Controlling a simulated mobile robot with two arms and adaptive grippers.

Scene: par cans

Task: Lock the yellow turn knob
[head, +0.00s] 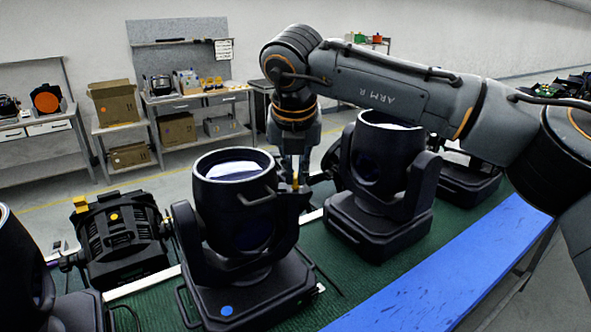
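My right arm reaches in from the right, and its gripper (292,182) points down behind the middle black moving-head light (235,205). The fingertips are close to a small yellow-orange spot (296,184) at that light's right side, which may be the turn knob. The fingers and the light's dark body overlap there, so I cannot tell whether they touch or grip it. A black par can (118,243) lies at the left, with a yellow piece (81,204) on its top corner and an orange round spot on its housing. My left gripper is not in view.
More moving-head lights stand right (380,185) and at the left edge (18,270), on a green surface (340,265) with a blue strip (455,270) along its front. Benches with cardboard boxes (115,103) stand at the back. Open floor lies between.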

